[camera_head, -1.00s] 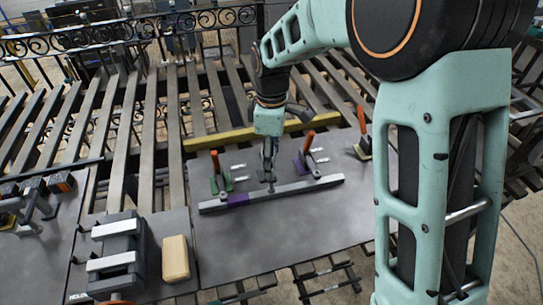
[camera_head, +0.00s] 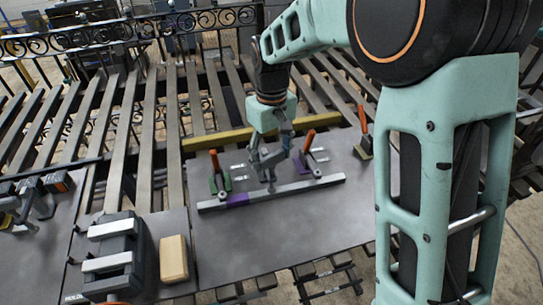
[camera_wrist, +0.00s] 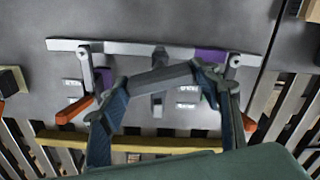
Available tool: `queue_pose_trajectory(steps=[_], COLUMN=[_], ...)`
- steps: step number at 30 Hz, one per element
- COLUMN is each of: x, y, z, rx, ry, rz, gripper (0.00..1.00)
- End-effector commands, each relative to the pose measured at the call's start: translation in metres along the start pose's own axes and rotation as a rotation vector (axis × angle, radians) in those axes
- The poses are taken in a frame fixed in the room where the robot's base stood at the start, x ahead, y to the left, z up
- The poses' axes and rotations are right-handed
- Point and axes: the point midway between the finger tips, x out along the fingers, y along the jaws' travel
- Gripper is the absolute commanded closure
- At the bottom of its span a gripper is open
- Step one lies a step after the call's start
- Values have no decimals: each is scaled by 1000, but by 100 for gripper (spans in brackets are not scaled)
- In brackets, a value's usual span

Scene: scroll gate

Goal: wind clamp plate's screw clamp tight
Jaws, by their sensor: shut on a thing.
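The clamp plate (camera_head: 300,235) is a flat dark grey plate with a long grey bar (camera_head: 300,186) lying across it. The bar has a purple section at its left in the head view. The screw clamp (camera_head: 271,187) stands at the middle of the bar, partly hidden by my gripper. My gripper (camera_head: 266,163) is above it. In the wrist view, a grey crossbar handle (camera_wrist: 160,78) spans between the fingers of my gripper (camera_wrist: 160,88), which is shut on it. The clamp's foot (camera_wrist: 160,54) shows by the bar (camera_wrist: 120,47). Whether it presses the bar is unclear.
Orange-handled clamps stand on both sides, one with a green base (camera_head: 220,183) and one with purple (camera_head: 304,160). Another orange-handled tool (camera_head: 363,140) is at the right. A yellow beam (camera_head: 220,140) runs behind. A tan block (camera_head: 174,258) and dark fixture (camera_head: 118,255) stand left.

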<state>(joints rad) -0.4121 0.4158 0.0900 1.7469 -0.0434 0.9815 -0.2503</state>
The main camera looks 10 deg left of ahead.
Motion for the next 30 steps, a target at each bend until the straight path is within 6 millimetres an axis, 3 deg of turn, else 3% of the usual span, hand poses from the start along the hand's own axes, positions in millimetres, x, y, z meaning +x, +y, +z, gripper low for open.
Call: queue_pose_trajectory(steps=[30], x=[-2], y=[0], z=[-1], rx=[964], ry=[5], rz=[0], gripper=[67])
